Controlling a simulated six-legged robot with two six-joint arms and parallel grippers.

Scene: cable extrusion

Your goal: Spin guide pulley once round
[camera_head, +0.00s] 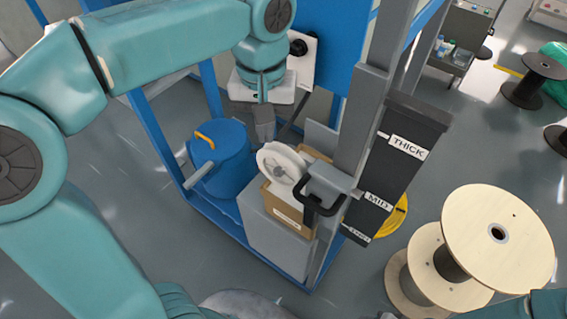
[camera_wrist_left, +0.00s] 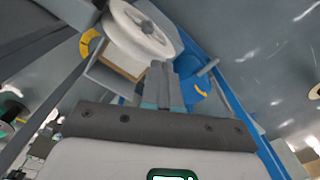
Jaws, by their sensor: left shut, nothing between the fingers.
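The guide pulley (camera_head: 274,160) is a white grooved wheel with a grey hub, on the blue frame above a cardboard box. It also shows large at the top of the left wrist view (camera_wrist_left: 125,32), with its hub facing the camera. My left gripper (camera_head: 265,138) points down just behind the pulley's upper rim in the head view. In the left wrist view its fingers (camera_wrist_left: 161,70) are together and empty, close below the wheel's rim. I cannot tell whether they touch it. My right gripper is not in view.
A blue drum (camera_head: 222,150) with a yellow handle stands left of the pulley. A grey post (camera_head: 362,110) and black label panel (camera_head: 408,150) stand to its right. A black handle (camera_head: 322,196) juts out beside the pulley. A large wooden cable reel (camera_head: 480,225) is at right.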

